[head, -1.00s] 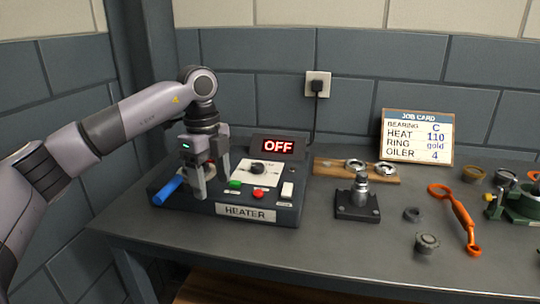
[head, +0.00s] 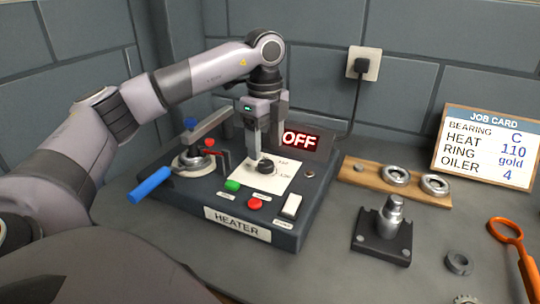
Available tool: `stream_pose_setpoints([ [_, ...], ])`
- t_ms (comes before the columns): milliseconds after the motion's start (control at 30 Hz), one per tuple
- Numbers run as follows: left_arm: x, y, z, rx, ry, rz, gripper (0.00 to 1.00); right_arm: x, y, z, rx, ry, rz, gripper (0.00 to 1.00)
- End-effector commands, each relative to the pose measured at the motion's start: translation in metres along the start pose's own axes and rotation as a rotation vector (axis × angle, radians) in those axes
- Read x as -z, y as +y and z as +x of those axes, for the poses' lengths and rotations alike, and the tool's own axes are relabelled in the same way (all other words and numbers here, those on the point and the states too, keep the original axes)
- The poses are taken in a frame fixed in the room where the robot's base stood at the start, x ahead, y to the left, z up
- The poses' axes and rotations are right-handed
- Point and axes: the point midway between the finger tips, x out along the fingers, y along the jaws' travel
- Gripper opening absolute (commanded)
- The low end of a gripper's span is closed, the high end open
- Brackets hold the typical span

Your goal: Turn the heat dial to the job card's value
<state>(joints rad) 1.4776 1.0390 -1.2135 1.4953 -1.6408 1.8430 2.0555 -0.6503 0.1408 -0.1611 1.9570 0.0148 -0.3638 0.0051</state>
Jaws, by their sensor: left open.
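The heater (head: 180,213) is a dark box on the bench with a red display (head: 300,140) reading OFF. Its black heat dial (head: 266,167) sits on a white scale plate (head: 279,181); its pointer direction is too small to tell. My left gripper (head: 261,154) points down over the dial, fingers open, tips close to it; whether they touch it I cannot tell. The job card (head: 487,147) at the right reads bearing C, heat 110, ring gold, oiler 4. My right gripper is not in view.
The heater has a green button (head: 232,186), a red button (head: 254,203), a white switch (head: 291,206) and a blue-handled lever (head: 150,186). To the right are a wooden board (head: 353,173) with metal rings, a black post stand (head: 384,243) and an orange tool (head: 516,245).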

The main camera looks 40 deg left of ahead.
Motion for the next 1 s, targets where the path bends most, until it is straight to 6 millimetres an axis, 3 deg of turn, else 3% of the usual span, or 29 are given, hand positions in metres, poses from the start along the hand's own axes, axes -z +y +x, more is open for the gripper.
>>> stream_pose_setpoints([
  [100, 0.0, 0.001, 0.021, -0.004, -0.001, 0.0, 0.66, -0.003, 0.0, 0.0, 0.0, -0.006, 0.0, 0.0],
  [300, 0.0, 0.0, 0.041, -0.001, -0.001, 0.0, 0.66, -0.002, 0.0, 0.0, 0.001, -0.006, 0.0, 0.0],
  [633, 0.0, 0.0, 0.046, 0.0, 0.0, 0.001, 0.66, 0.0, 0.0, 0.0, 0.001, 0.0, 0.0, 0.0],
  [800, 0.0, 0.0, 0.046, 0.0, 0.0, 0.001, 0.1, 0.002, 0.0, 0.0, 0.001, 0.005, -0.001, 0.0],
  [1000, 0.0, 0.0, 0.045, 0.0, 0.0, 0.005, 0.09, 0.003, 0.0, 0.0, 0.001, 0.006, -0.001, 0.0],
])
